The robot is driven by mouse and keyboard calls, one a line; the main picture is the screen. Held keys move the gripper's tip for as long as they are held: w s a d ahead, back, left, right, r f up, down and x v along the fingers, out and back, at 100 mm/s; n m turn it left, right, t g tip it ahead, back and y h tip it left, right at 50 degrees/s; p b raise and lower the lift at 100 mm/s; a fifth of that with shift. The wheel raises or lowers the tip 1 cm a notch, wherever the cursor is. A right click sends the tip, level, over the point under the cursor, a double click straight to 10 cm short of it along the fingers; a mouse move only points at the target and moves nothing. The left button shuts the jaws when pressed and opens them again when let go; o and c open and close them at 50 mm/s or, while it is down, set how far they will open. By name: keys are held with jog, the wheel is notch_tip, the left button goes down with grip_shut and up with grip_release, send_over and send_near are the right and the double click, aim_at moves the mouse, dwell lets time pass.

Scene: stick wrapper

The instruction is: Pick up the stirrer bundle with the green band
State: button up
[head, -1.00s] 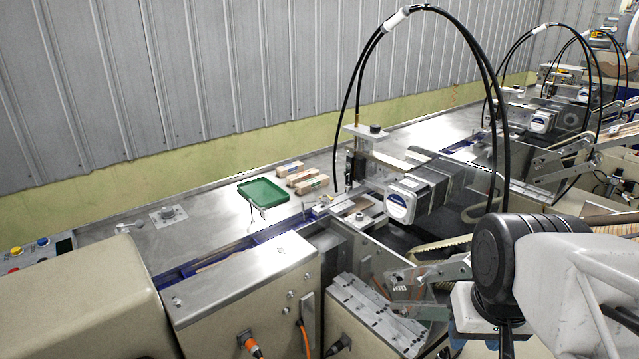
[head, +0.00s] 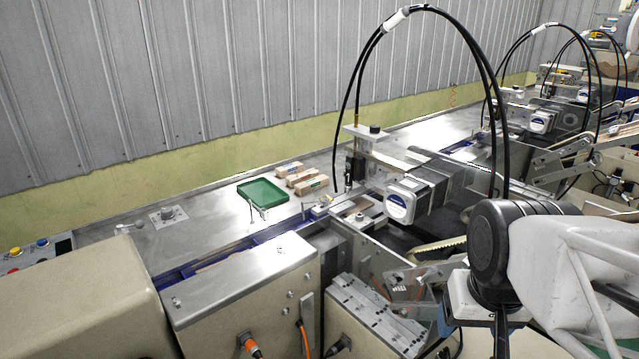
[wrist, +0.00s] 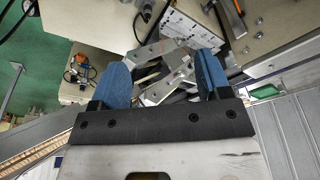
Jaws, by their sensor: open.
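Three pale wooden stirrer bundles (head: 302,177) lie side by side on the steel table behind the machine in the head view. Their bands are tiny at this size. The nearest bundle (head: 312,184) seems to carry a greenish band, but I cannot be sure of the colour. My gripper (wrist: 163,72) is open and empty in the wrist view, with its two blue fingers apart. It hangs over machinery, far to the right of and nearer than the bundles. No bundle shows in the wrist view.
A green tray (head: 262,193) sits just left of the bundles. A machine head with a motor (head: 408,200) and tall looping black cables (head: 488,90) stands right of them. A steel-topped housing (head: 245,275) lies in front. The steel table left of the tray is mostly clear.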

jog(key=w+a+r+m, duration=0.1)
jog(key=w+a+r, duration=0.15)
jog(key=w, duration=0.65)
jog(key=w+a+r+m, duration=0.15)
jog(key=w+r, duration=0.25)
jog(key=w, duration=0.5)
jog(key=m+g, duration=0.3)
jog(key=m, duration=0.3)
send_over(312, 181)
jog(key=f, duration=1.5)
jog(key=shift+s+d, duration=0.25)
jog(key=shift+s, duration=0.15)
jog(key=shift+w+a+f, duration=0.15)
jog(key=shift+w+f, duration=0.2)
jog(key=shift+w, duration=0.15)
jog(key=shift+f, duration=1.25)
jog(key=shift+f, duration=0.1)
jog(key=shift+s+f, duration=0.1)
jog(key=shift+f, duration=2.45)
